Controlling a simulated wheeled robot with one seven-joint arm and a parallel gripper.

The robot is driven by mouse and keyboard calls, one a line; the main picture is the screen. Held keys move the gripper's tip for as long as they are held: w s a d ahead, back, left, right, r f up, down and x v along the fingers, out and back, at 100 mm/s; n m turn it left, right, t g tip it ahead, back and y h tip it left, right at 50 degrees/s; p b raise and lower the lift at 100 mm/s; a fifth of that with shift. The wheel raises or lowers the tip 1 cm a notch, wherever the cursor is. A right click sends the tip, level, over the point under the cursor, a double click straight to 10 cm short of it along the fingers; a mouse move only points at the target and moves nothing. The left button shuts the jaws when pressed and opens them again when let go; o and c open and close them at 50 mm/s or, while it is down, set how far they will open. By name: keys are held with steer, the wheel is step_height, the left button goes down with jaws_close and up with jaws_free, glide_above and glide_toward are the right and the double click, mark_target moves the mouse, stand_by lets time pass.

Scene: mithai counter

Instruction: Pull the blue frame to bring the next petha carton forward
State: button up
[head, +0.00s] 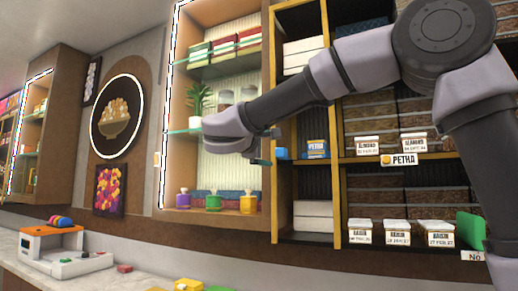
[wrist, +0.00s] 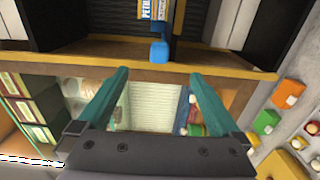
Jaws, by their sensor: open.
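The blue frame shows as a small blue block (head: 281,153) at the shelf's front edge in the head view. In the wrist view the blue frame (wrist: 159,50) stands at the wooden shelf edge, centred above the gap between my fingers. A petha carton (head: 317,149) with a blue-and-white label sits just right of the blue block; its label (wrist: 152,12) also shows at the top of the wrist view. My gripper (wrist: 158,74) is open and empty, its teal fingers spread on either side of the frame's line, apart from it. In the head view my gripper (head: 266,146) is mostly hidden by my wrist.
Almond cartons (head: 367,145) stand right of the petha on the same shelf, with besan cartons (head: 360,231) below. A PETHA sign (head: 399,160) hangs on the shelf edge. A lit cabinet (head: 170,150) with jars and a plant is left. A green block (head: 470,228) stands lower right.

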mark_target(279, 153)
steer(key=x, duration=1.1)
steer(key=shift+w, duration=0.3)
steer(key=c, duration=1.4)
steer(key=shift+s, duration=0.1)
steer(key=shift+v, duration=6.65)
steer(key=o, duration=1.4)
